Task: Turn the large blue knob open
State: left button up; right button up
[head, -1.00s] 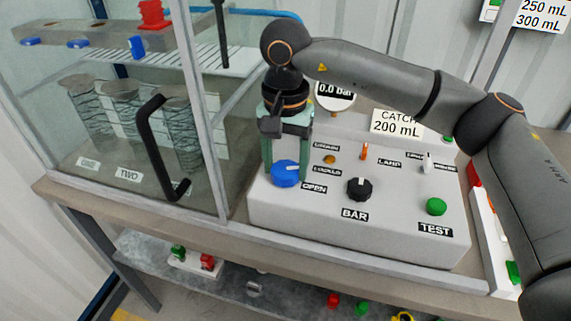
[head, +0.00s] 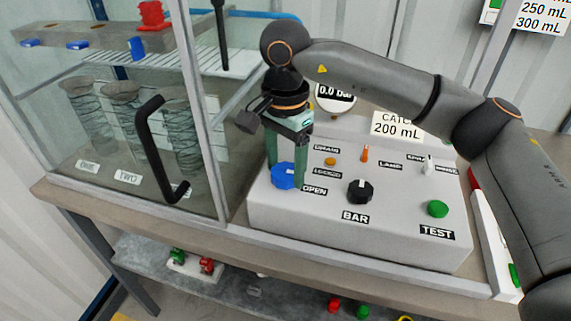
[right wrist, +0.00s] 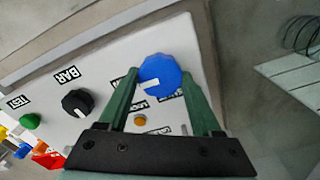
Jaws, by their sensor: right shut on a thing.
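The large blue knob (head: 283,176) sits at the left end of the white control box (head: 330,228), beside the labels LOCKED (head: 327,173) and OPEN (head: 314,191). My right gripper (head: 286,178) points down over it, with its green fingers on either side. In the right wrist view the faceted blue knob (right wrist: 160,76) is between the fingertips of the right gripper (right wrist: 161,80), which is shut on it. A white mark on the knob shows there toward the left finger. The fingers hide part of the knob's sides. My left gripper is not in view.
A black BAR knob (head: 360,191), a green TEST button (head: 437,208) and small switches are to the right on the box. A glass cabinet with a black handle (head: 150,140) stands close on the left. A gauge (head: 335,97) stands behind.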

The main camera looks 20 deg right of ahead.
aim_at(286, 170)
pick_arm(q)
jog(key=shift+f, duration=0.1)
pick_arm(e)
jog(key=o, duration=1.4)
pick_arm(q)
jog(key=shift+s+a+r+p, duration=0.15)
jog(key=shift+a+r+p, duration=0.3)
jog(key=shift+p, duration=0.25)
pick_arm(e)
notch_tip(286, 170, up, 13)
jog(key=shift+f, duration=0.2)
